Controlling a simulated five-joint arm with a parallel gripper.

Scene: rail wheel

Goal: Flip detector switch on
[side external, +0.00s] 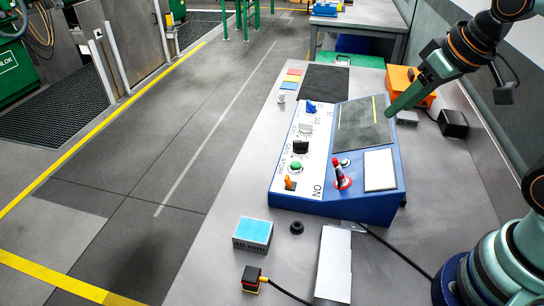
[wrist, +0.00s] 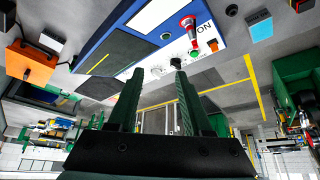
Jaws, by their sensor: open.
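A blue console (side external: 345,208) with a white control strip stands on the grey bench. An orange switch (side external: 290,183) sits at the strip's near end, beside the printed word ON; it also shows in the wrist view (wrist: 212,45). Which control is the detector switch, and its position, I cannot tell for sure. The strip also holds a green button (side external: 296,166), a black knob (side external: 301,146) and a blue knob (side external: 311,107). My gripper (side external: 391,114) is open and empty at the console's far right, apart from the orange switch. Its two green fingers (wrist: 157,70) show in the wrist view.
A red-and-white lever (side external: 342,176) rises from the console near the dark screen (side external: 363,124). An orange box (side external: 404,82) stands behind my gripper. Bench left of the console is mostly clear.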

